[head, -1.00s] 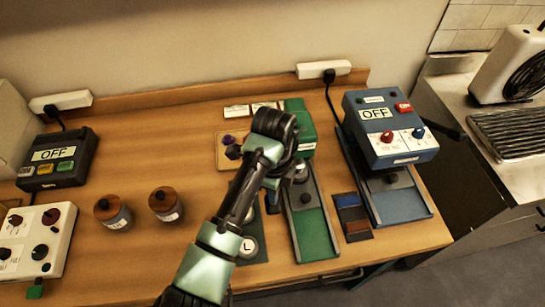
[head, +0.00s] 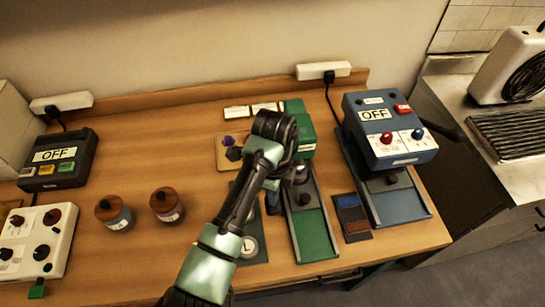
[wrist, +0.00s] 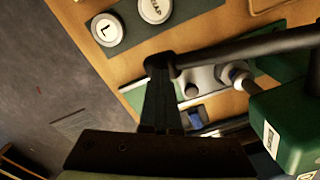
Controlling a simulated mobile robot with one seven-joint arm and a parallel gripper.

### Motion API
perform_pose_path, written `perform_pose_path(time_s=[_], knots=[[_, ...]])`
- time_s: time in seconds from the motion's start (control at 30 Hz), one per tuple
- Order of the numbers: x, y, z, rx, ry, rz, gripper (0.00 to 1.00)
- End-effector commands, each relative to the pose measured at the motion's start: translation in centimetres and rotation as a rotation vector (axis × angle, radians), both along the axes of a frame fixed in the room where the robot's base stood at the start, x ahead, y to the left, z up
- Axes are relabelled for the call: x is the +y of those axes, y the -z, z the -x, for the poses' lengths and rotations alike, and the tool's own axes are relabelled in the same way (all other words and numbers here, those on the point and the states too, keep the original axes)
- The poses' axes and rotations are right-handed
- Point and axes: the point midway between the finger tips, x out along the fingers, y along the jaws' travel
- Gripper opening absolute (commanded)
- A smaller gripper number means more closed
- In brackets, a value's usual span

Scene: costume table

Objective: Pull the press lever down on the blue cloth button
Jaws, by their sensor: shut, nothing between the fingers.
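The green press (head: 302,125) stands at the back of the table's right half, with a green rail (head: 313,225) running to the front. Its dark lever bar (wrist: 260,48) crosses the wrist view from the right. My gripper (wrist: 158,64) is shut and empty, its tips at the bar's free end; I cannot tell whether they touch. In the head view my own arm hides the gripper and much of the press. I cannot make out the blue cloth button.
A blue press (head: 390,125) reading OFF stands to the right, beside a mat with coloured swatches (head: 351,214). Round discs, one marked L (head: 248,246), lie left of the rail. Two wooden-lidded jars (head: 114,212) and control boxes (head: 58,160) stand further left.

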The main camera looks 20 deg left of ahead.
Motion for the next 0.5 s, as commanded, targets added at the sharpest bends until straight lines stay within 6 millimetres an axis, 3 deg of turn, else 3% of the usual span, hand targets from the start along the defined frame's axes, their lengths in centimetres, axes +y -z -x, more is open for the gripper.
perform_pose_path(time_s=[0.5], knots=[[0.0, -5.6, 0.0, -0.001, -0.001, -0.001, 0.00]])
